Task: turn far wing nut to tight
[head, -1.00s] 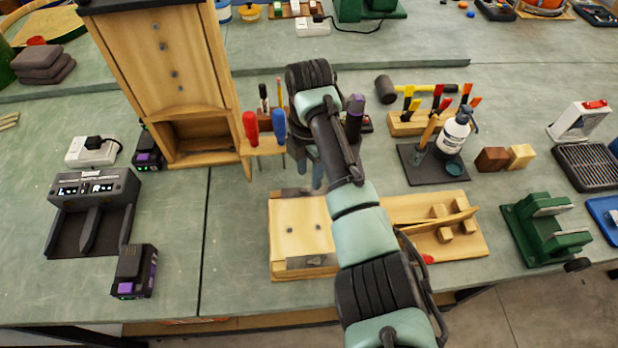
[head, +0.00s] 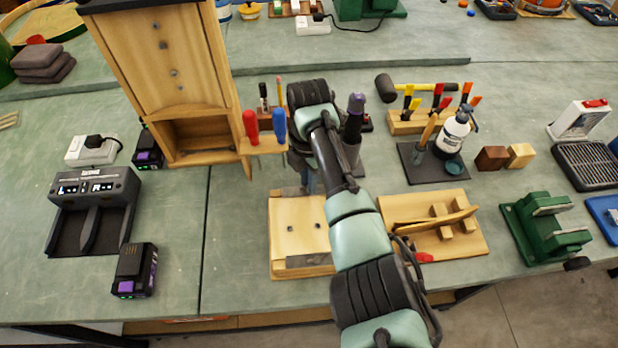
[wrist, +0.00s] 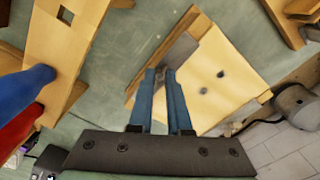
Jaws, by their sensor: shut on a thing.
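A low light-wood board (head: 290,255) with dark dots on its face lies on the bench, with a grey metal strip along its far edge and another along its near edge. It also shows in the wrist view (wrist: 215,105), with the far strip (wrist: 180,50) beside my fingers. My gripper (wrist: 161,72) points down at the board's far edge, its two blue fingers nearly together. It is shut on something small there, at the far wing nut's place. The nut itself is hidden between the fingers. In the head view my arm covers the board's right side.
A tall wooden cabinet (head: 165,60) and a rack holding red (head: 251,126) and blue (head: 279,123) screwdrivers stand close to the left. A second wooden board (head: 465,240) lies to the right.

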